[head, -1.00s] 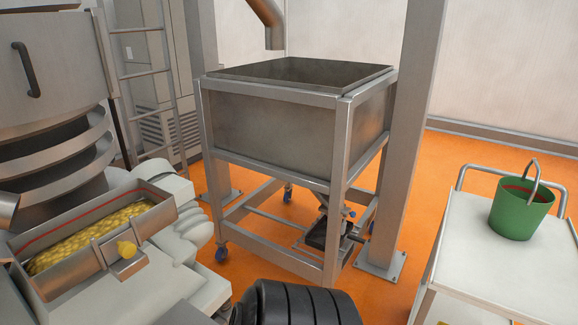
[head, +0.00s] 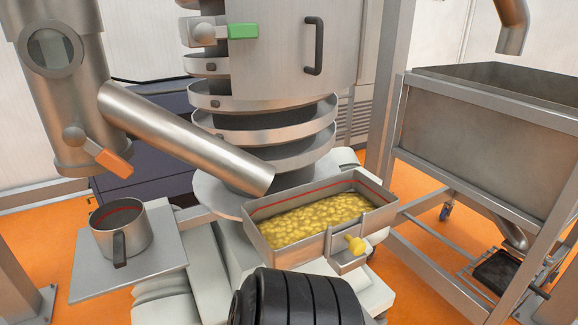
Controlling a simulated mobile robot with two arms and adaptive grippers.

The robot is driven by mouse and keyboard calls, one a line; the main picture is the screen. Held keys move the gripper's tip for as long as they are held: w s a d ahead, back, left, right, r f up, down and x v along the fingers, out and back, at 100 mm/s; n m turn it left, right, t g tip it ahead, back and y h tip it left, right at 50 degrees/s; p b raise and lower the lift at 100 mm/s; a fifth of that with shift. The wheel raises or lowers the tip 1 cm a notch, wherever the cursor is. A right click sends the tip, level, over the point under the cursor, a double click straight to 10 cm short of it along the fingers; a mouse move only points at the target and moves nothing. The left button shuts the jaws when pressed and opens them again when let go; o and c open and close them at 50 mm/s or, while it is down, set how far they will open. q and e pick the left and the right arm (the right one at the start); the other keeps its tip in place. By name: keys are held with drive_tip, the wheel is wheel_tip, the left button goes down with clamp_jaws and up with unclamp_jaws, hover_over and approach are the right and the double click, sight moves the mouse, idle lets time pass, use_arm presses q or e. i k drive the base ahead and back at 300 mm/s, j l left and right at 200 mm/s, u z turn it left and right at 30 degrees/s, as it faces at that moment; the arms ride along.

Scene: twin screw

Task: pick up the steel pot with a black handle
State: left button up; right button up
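The steel pot (head: 121,229) stands upright on a small flat metal shelf (head: 150,262) at the lower left of the head view. Its black handle (head: 120,249) is on the near side and points toward me. A red line shows inside the pot near the rim. Neither of my grippers can be made out in the head view. A black ribbed part at the bottom middle looks like part of my own body.
A steel tray of yellow pieces (head: 318,219) with a yellow knob sits right of the pot. A slanted steel pipe (head: 185,140) and an orange-handled valve (head: 113,163) are above the pot. A large steel bin (head: 480,125) on a frame stands at the right.

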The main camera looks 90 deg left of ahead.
sight(121, 229)
drive_tip(key=k+u, duration=0.15)
drive_tip(key=u, duration=0.3)
drive_tip(key=k+j+u, duration=0.1)
drive_tip(key=u, duration=0.35)
drive_tip(key=k+j+u, duration=0.1)
drive_tip(key=u, duration=0.3)
drive_tip(key=k+j+u, duration=0.1)
drive_tip(key=j+u, duration=0.2)
drive_tip(key=u, duration=0.15)
drive_tip(key=j+u, duration=0.2)
drive_tip(key=u, duration=0.25)
